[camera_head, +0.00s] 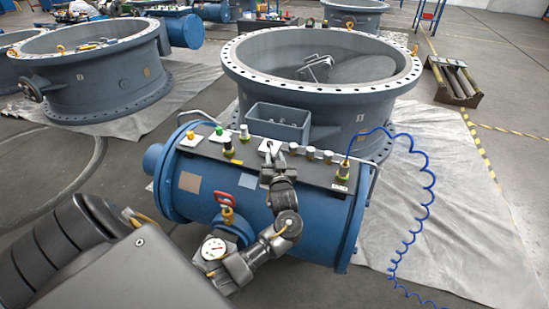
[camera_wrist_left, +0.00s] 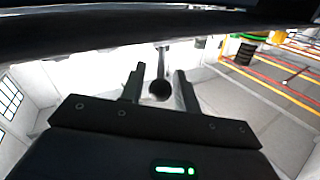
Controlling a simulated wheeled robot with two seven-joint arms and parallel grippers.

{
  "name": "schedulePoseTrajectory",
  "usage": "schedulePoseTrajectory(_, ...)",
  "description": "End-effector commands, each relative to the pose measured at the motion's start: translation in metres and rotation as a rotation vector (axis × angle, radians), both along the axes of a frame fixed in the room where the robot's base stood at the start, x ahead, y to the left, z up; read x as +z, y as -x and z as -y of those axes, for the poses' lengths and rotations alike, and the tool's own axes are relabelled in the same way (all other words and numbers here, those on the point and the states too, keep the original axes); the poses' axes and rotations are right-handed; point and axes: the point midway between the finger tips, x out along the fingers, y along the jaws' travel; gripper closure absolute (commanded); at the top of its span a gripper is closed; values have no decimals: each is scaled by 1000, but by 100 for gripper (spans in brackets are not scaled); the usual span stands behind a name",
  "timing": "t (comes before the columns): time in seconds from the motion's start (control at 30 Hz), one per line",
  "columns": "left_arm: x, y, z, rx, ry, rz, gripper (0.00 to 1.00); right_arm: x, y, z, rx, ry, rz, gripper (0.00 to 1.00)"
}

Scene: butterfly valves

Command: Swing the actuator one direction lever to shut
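The blue actuator (camera_head: 240,190) lies in front of the large flanged valve body (camera_head: 320,85), with a dark control panel (camera_head: 300,165) along its top. My left gripper (camera_head: 271,150) is low over the middle of the panel, by a small white label. In the left wrist view, a lever with a round dark end (camera_wrist_left: 160,90) stands between the two fingers of my left gripper (camera_wrist_left: 160,88). A gap shows on each side, so the gripper is open around it. In the head view the gripper mostly hides this lever, and its position is unclear. My right gripper is not in view.
Yellow (camera_head: 190,135) and green (camera_head: 219,130) buttons are left on the panel; several silver knobs are right of the gripper. A red-handled valve (camera_head: 226,201) and gauge (camera_head: 213,248) are near my arm. A coiled blue hose (camera_head: 424,190) hangs at right.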

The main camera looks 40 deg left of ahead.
Motion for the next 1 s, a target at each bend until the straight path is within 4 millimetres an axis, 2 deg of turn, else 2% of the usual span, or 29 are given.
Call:
schedulePoseTrajectory(0.13, 0, -6, -8, 1, 1, 0, 68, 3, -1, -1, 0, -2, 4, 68)
schedulePoseTrajectory(0.43, 0, -7, -9, 1, 1, 0, 68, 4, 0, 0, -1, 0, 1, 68)
schedulePoseTrajectory(0.67, 0, -7, -8, 0, 1, 0, 98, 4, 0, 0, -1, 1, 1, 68)
schedulePoseTrajectory(1.0, 0, -9, -5, -17, 1, -1, 100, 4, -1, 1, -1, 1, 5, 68)
